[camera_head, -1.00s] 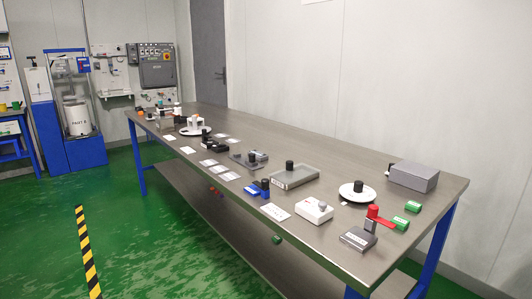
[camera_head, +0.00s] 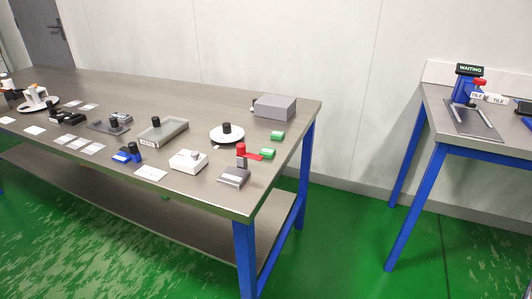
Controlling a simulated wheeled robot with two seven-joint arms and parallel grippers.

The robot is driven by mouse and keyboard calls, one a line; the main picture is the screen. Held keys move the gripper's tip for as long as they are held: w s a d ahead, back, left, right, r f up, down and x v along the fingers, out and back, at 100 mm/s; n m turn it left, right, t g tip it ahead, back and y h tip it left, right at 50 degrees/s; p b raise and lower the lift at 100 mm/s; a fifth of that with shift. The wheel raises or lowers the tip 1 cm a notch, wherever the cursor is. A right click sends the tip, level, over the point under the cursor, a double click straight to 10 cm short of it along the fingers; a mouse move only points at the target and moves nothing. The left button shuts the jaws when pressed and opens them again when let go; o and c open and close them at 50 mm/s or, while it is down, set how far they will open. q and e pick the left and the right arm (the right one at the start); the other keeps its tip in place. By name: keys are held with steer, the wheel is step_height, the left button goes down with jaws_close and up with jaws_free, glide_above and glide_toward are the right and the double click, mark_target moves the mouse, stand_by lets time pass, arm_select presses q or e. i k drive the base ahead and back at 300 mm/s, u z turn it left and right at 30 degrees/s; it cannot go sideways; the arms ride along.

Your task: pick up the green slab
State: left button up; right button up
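Two small green blocks lie near the right end of the long table (camera_head: 218,190). The farther green block (camera_head: 278,136) sits in front of a grey box. The nearer green block (camera_head: 267,153) sits beside a red-topped device (camera_head: 241,156) with a red arm reaching toward it. Both are small in view, and I cannot tell which is the green slab. Neither of my grippers shows in the head view.
A grey box (camera_head: 275,107), a white plate (camera_head: 227,135) with a black knob, a grey tray (camera_head: 162,131) and a white device (camera_head: 188,162) crowd the table. A second blue-legged table (camera_head: 435,105) stands at right. Green floor lies open between the tables.

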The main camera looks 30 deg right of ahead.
mark_target(267, 152)
steer(key=k, duration=0.5)
steer(key=z, duration=1.55)
steer(key=i, duration=1.1)
steer(key=u, duration=1.55)
